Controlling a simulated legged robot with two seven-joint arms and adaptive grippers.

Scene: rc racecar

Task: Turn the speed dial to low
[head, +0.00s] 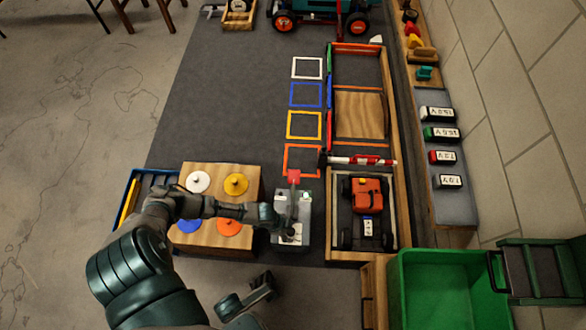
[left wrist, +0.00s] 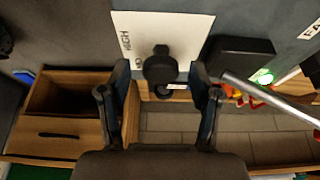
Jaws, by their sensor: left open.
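The grey control box (head: 304,206) stands on the dark mat right of the wooden block, with a red part on its far end. In the left wrist view its white plate (left wrist: 135,35) carries the word HIGH and a second, partly hidden label. The black speed dial (left wrist: 160,66) sits on the plate; its pointer setting is unclear. My left gripper (head: 288,228) is over the near part of the box. In the wrist view the left gripper (left wrist: 161,76) is open, a finger on each side of the dial; I see no clear contact.
A wooden block with coloured discs (head: 236,184) lies under my left forearm. A framed bay with an orange car (head: 367,196) and a striped barrier (head: 358,160) are right of the box. A green bin (head: 395,290) stands nearer right. Coloured squares (head: 304,125) mark open mat beyond.

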